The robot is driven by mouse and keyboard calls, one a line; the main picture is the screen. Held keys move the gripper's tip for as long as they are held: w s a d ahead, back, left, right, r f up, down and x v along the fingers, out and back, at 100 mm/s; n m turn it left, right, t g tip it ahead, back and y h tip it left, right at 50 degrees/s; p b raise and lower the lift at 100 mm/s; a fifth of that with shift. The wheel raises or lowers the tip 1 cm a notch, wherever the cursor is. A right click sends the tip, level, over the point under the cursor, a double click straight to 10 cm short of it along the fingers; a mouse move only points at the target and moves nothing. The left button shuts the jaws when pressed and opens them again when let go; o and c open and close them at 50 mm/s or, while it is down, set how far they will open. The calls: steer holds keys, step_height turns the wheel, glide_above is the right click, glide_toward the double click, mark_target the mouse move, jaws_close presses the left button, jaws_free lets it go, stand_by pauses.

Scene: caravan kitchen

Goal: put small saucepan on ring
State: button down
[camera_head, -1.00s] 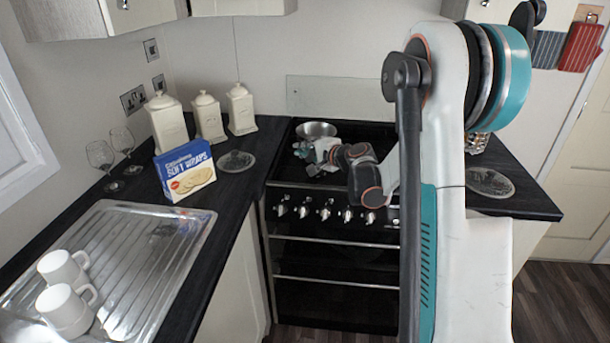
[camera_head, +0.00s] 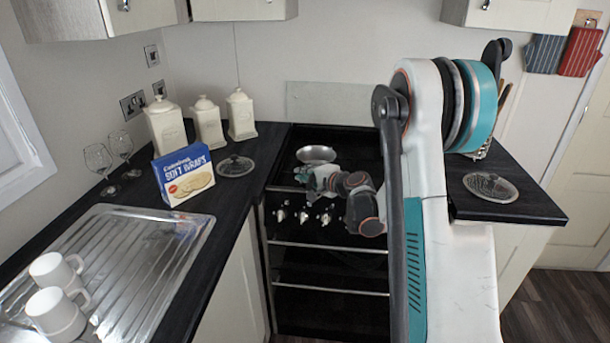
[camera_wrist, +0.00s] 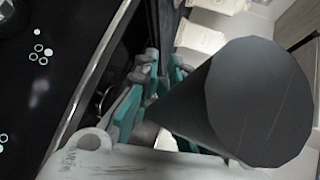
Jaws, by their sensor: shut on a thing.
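The small saucepan (camera_head: 317,154) is a shiny metal pan over the black hob in the head view. I cannot tell whether its base touches the hob. My gripper (camera_head: 318,178) is at the pan's near side, over the hob's front part, shut on its handle. In the wrist view, the thick dark handle (camera_wrist: 258,100) passes between the teal fingers of my gripper (camera_wrist: 150,100) and points toward the camera. The pan's bowl does not show clearly there. The hob (camera_head: 350,140) is partly hidden behind my arm, and its rings cannot be made out.
Another glass lid (camera_head: 490,187) lies on the right worktop. Hob knobs (camera_head: 303,216) line the cooker front below my gripper.

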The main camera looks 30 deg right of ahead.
steer(key=shift+f, duration=0.1)
steer(key=c, duration=1.6)
jaws_free()
steer(key=shift+o, duration=0.2)
steer(key=shift+r, duration=0.25)
steer(key=p+v, duration=0.3)
steer(key=v, duration=0.9)
steer(key=shift+f, duration=0.15)
